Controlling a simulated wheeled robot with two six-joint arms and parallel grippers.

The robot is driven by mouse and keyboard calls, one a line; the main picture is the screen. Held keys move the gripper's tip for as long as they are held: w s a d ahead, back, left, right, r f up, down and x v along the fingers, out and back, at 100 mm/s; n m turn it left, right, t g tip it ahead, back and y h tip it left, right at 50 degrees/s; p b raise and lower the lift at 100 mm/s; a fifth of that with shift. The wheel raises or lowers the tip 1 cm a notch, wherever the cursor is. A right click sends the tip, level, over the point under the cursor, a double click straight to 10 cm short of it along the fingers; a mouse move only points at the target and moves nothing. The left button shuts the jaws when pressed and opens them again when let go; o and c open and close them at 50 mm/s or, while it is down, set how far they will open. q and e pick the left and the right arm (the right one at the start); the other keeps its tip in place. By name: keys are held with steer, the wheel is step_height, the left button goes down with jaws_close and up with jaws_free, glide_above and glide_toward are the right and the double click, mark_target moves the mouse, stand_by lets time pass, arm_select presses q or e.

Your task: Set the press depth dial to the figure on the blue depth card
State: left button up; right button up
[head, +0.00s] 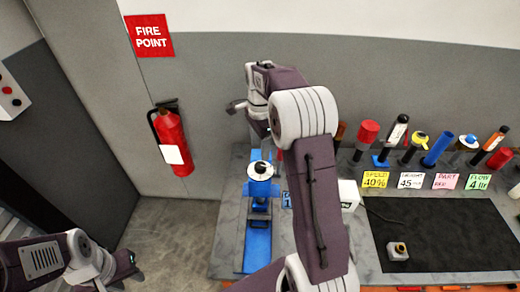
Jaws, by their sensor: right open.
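The blue press (257,242) stands on the grey bench left of centre. A white round dial (260,169) with a dark knob sits at its top. The blue depth card (287,199) is just right of the press. My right arm covers most of it, and only a "D" and a "1" at its left edge show. My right gripper (251,119) is open above and behind the dial, apart from it, with its fingers partly hidden by my arm. My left gripper (126,268) is low at the left, far from the press; its jaw opening is unclear.
Yellow (375,180), white (411,181), pink (445,181) and green (479,181) cards line the bench, with several tools behind. A black mat (450,240) bears a small device (397,251). A white box (349,195) stands beside my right arm. A fire extinguisher (172,140) hangs left.

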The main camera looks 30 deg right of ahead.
mark_target(261, 166)
steer(key=m, duration=0.4)
steer(key=shift+s+a+r, duration=0.1)
steer(key=shift+s, duration=0.1)
steer(key=m+b, duration=0.2)
steer(key=m, duration=0.7)
steer(key=shift+m, duration=0.4)
steer(key=shift+d+b, duration=0.2)
steer(key=shift+b, duration=0.25)
step_height(261, 166, down, 9)
steer(key=shift+f+p, duration=0.1)
steer(key=shift+p, duration=0.8)
jaws_close()
